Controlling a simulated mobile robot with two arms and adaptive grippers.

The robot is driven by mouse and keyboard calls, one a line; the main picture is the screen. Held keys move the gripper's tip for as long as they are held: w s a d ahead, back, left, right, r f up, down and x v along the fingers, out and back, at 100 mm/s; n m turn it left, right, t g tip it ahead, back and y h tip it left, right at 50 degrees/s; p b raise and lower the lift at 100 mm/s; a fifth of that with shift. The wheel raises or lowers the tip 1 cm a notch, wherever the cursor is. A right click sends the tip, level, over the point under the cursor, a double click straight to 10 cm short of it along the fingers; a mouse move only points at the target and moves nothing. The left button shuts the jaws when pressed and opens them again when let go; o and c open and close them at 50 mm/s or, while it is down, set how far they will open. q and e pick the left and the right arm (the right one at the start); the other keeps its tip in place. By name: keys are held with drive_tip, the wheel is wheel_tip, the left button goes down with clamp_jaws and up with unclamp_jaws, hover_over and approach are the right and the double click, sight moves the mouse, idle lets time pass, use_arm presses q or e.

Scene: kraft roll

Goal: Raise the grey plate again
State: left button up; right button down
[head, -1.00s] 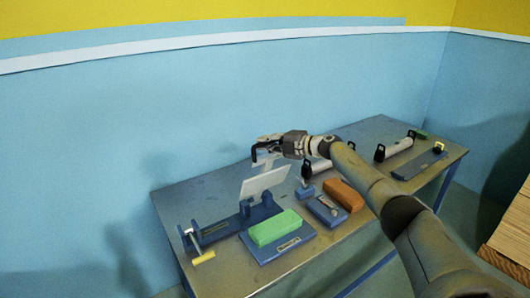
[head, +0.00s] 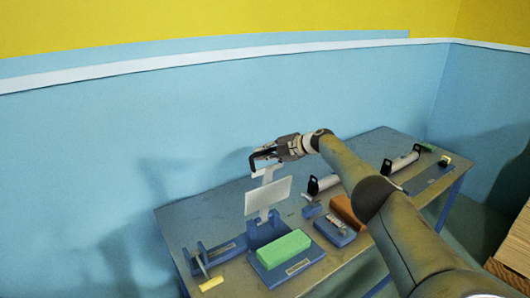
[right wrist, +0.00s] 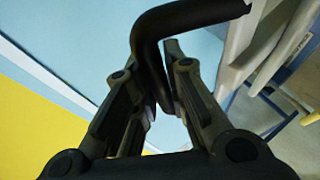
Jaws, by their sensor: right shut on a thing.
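The grey plate (head: 268,195) is a pale, flat panel standing nearly upright above a blue stand (head: 264,235) on the table. A pale post shows between the plate and the stand. Above the plate a pale arm leads up to a black bent handle (right wrist: 150,50). My right gripper (head: 262,162) is at this handle, above the plate. In the right wrist view, the handle runs between the two fingers of my right gripper (right wrist: 165,95), which are shut on it. Pale parts of the plate's frame (right wrist: 255,45) show at the right there. My left gripper is not in view.
A green block (head: 284,249) on a blue base stands in front of the stand. A blue clamp with a yellow handle (head: 211,284) is at the left. An orange-brown block (head: 345,210), a blue box (head: 334,231) and cylinders (head: 401,161) lie to the right on the table (head: 185,217).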

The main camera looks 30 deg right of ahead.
drive_tip(key=shift+r, duration=0.1)
drive_tip(key=c, duration=1.9)
unclamp_jaws()
drive_tip(key=shift+w, duration=0.1)
drive_tip(key=shift+o, duration=0.9)
drive_tip(key=shift+w+a, duration=0.15)
drive_tip(key=shift+w, duration=0.1)
drive_tip(key=shift+f, duration=0.2)
drive_tip(key=shift+s, duration=0.15)
drive_tip(key=shift+d+v, duration=0.2)
drive_tip(key=shift+v, duration=0.85)
drive_tip(key=v, duration=0.9)
drive_tip(key=shift+s+r, duration=0.2)
drive_tip(key=shift+r, duration=0.1)
